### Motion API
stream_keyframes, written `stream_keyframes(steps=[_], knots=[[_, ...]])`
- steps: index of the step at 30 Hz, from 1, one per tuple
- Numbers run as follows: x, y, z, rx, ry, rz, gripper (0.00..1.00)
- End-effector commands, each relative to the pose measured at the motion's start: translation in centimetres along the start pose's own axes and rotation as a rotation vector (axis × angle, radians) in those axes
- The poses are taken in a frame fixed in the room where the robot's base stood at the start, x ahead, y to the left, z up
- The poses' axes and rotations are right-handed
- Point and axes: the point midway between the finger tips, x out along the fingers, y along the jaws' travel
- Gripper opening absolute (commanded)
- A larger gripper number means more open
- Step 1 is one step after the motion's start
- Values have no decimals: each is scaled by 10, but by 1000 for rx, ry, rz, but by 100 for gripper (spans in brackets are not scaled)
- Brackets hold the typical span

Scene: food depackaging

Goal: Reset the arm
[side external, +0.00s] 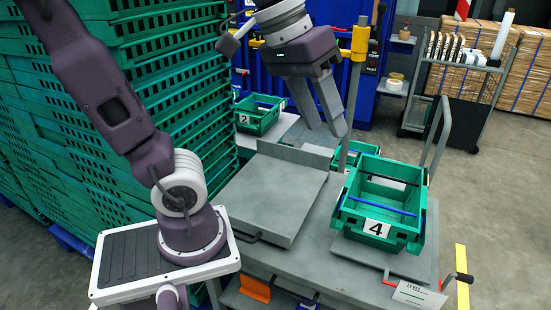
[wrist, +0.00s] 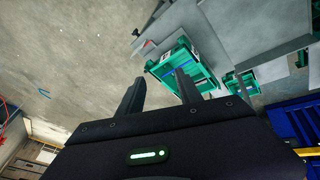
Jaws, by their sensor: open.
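My gripper (side external: 333,118) is raised above the back of the grey work table (side external: 310,268). Its two fingers point down and stand apart with nothing between them. In the wrist view my gripper (wrist: 160,88) also shows both fingers spread and empty. A green crate labelled 4 (side external: 376,228) stands on the right of the table, to the right of and below my gripper. It also shows in the wrist view (wrist: 204,75), beyond the right finger. A blue bar lies across the crate, and no food is visible inside it.
A grey flat platform (side external: 262,195) on the table is bare. A green crate labelled 2 (side external: 258,117) stands behind. Tall stacks of green crates (side external: 170,80) rise at the left. A yellow-topped post (side external: 357,60) stands close behind my gripper.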

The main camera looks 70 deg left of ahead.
Motion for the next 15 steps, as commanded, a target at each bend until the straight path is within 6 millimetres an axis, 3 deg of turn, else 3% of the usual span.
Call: stream_keyframes(steps=[1, 3, 6, 15], knots=[[4, -5, 32, 95, 37, -26, 42], [13, -14, 63, 211, 80, -70, 42], [23, -24, 86, 305, 113, -114, 42], [26, -27, 91, 326, 119, -124, 42]])
